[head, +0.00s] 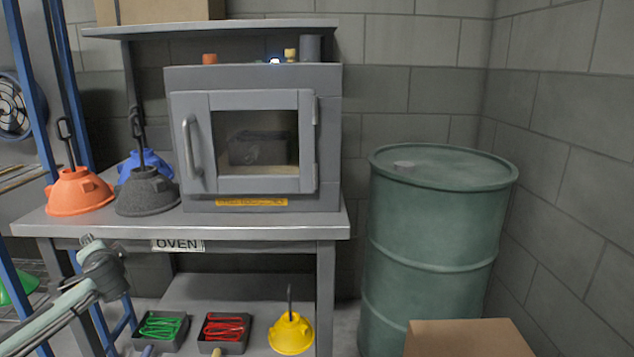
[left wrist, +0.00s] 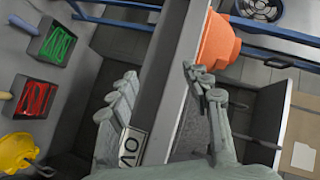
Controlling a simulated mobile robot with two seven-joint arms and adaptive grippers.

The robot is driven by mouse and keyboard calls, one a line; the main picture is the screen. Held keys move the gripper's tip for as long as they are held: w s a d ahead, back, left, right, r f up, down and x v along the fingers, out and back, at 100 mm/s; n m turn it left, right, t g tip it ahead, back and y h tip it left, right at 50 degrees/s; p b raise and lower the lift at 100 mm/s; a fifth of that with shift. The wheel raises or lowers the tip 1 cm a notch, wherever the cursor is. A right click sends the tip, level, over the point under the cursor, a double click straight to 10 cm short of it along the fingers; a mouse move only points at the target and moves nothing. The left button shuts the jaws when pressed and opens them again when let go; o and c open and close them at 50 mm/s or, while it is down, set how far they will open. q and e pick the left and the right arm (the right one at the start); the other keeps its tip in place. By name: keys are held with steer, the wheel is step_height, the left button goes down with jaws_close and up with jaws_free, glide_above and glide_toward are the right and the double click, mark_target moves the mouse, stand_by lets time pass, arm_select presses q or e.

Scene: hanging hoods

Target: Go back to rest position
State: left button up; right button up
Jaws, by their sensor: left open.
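My left arm comes in at the lower left of the head view, in front of the table's left end. My left gripper (left wrist: 160,84) shows in the left wrist view with its two fingers spread wide and nothing held. The front edge of the table (head: 260,229) passes across the gap between the fingers in the wrist view. An orange hood (head: 80,193) stands on the table, and it also shows beyond the fingers in the wrist view (left wrist: 217,43). A dark grey hood (head: 147,194) and a blue hood (head: 147,161) stand beside it. My right gripper is out of view.
A grey oven (head: 325,150) with a shut door stands on the table. Below are trays of green (head: 161,328) and red (head: 224,327) hooks and a yellow hood (head: 291,335). A green drum (head: 430,240) and cardboard box (head: 465,340) stand right. A blue frame (head: 35,75) rises left.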

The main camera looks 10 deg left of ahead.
arm_select(q)
steer(key=s+a+f+m+g+h, duration=0.1)
steer(key=s+f+g, duration=0.1)
steer(key=s+f, duration=0.75)
steer(key=s+a+f+m+g+h, duration=0.15)
steer(key=s+f, duration=0.45)
steer(key=f, duration=0.6)
steer(key=s+a+f+m+g+h, duration=0.1)
steer(key=s+f+h, duration=0.1)
steer(key=s+f, duration=0.75)
steer(key=s+d+f+n+h, duration=0.1)
steer(key=d+f, duration=0.5)
steer(key=d, duration=0.6)
steer(key=s+d+f+n+g+h, duration=0.1)
steer(key=d+f, duration=0.5)
steer(key=d, duration=0.6)
steer(key=s+d+f+n+g+h, duration=0.1)
steer(key=d+f, duration=0.5)
steer(key=d, duration=0.7)
steer(key=s+n+h, duration=0.1)
steer(key=s+h, duration=0.1)
steer(key=h, duration=0.1)
steer(key=shift+s+n, duration=0.35)
